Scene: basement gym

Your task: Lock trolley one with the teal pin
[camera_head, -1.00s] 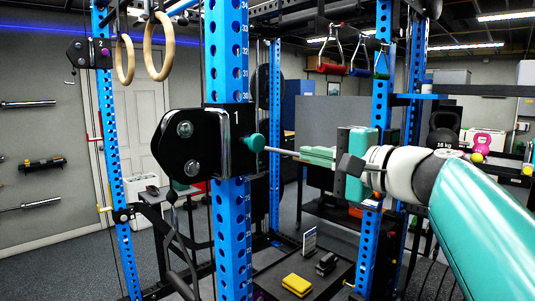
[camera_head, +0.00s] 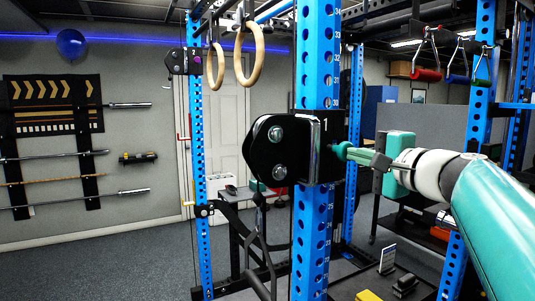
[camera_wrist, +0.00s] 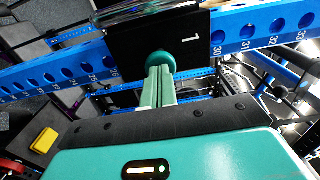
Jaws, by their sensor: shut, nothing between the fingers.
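Trolley one is a black housing marked 1 (camera_head: 284,148) on the blue perforated upright (camera_head: 313,245). The teal pin's round knob (camera_head: 341,151) sticks out of its right side. The knob also shows in the wrist view (camera_wrist: 160,62), just below the numeral. My gripper (camera_head: 352,155) is shut, with its teal fingers pointing at the knob. In the wrist view the fingertips (camera_wrist: 160,80) are right at the knob, in line with it and hiding part of it. I cannot tell whether they touch. The pin's shaft is hidden in the housing.
A second trolley marked 2 (camera_head: 185,58) sits on the back-left upright. Gym rings (camera_head: 249,55) hang nearby. Coloured handles (camera_head: 457,77) hang at the upper right. A yellow block (camera_head: 368,295) lies low. Open floor (camera_head: 100,255) is at the left.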

